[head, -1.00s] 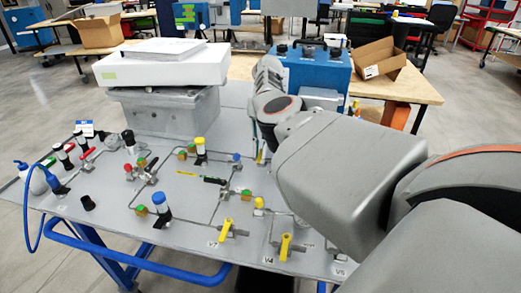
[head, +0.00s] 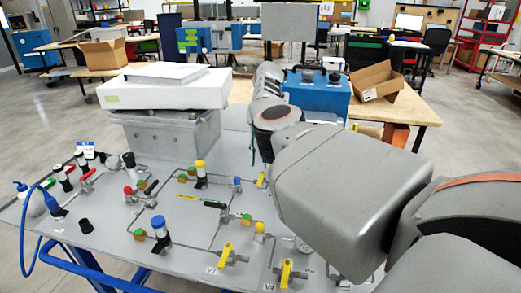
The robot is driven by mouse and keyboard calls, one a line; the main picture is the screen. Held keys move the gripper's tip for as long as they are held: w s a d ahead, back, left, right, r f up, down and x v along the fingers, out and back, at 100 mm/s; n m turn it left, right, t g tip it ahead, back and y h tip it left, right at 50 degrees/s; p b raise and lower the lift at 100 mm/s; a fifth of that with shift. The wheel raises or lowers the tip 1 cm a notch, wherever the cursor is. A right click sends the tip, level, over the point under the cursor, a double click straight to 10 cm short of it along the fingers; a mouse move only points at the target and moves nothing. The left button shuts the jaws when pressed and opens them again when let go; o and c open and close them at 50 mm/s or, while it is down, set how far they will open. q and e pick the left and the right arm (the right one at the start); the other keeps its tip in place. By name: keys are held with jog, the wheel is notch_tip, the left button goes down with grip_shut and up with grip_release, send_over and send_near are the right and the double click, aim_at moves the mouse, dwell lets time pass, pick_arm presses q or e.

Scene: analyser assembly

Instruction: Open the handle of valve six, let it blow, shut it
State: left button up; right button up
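The grey valve panel (head: 205,225) carries pipes, fittings and several yellow valve handles. One yellow handle (head: 261,179) sits at the back by my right arm. Two others are at the front, one (head: 227,250) by a label reading V7 and one (head: 286,271) by a label reading V4. I cannot read a label for valve six. My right gripper (head: 253,150) is mostly hidden behind my own wrist; only a thin dark part shows, above and behind the back yellow handle. I cannot tell whether it is open or touches anything. My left gripper is out of view.
A grey metal box (head: 170,132) with a white unit (head: 165,90) on top stands at the panel's back left. A blue box (head: 318,92) and an open cardboard box (head: 377,82) are on the bench behind. A blue hose (head: 24,235) hangs at the left.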

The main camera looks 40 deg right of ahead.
jog(key=shift+r, duration=2.2)
